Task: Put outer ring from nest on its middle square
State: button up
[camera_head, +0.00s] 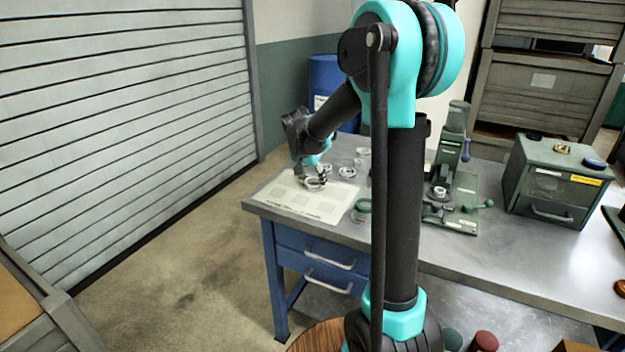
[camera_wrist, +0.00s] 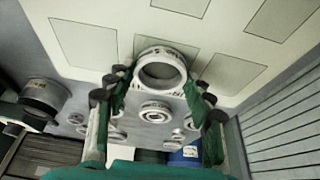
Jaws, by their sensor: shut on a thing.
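My gripper (camera_head: 316,181) is over the pale mat (camera_head: 270,194) at the table's left end. In the wrist view its two green-and-black fingers (camera_wrist: 158,86) are shut on a pale metal outer ring (camera_wrist: 160,52), its hole facing the camera. The mat (camera_wrist: 118,14) shows several grey squares behind the ring. One square (camera_wrist: 141,43) is partly hidden by the ring. I cannot tell whether the ring touches the mat. The nest is not clearly identifiable.
Other rings (camera_head: 347,172) lie on the metal table right of the mat. A dark green round pot (camera_head: 362,209) stands by the mat's right edge. A green press (camera_head: 452,160) and a green drawer box (camera_head: 556,180) stand farther right.

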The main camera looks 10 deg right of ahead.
jog(key=o, duration=1.2)
jog(key=shift+f, duration=0.1)
jog(key=shift+o, duration=0.2)
jog(key=v, duration=1.2)
jog(key=shift+w+d, duration=0.1)
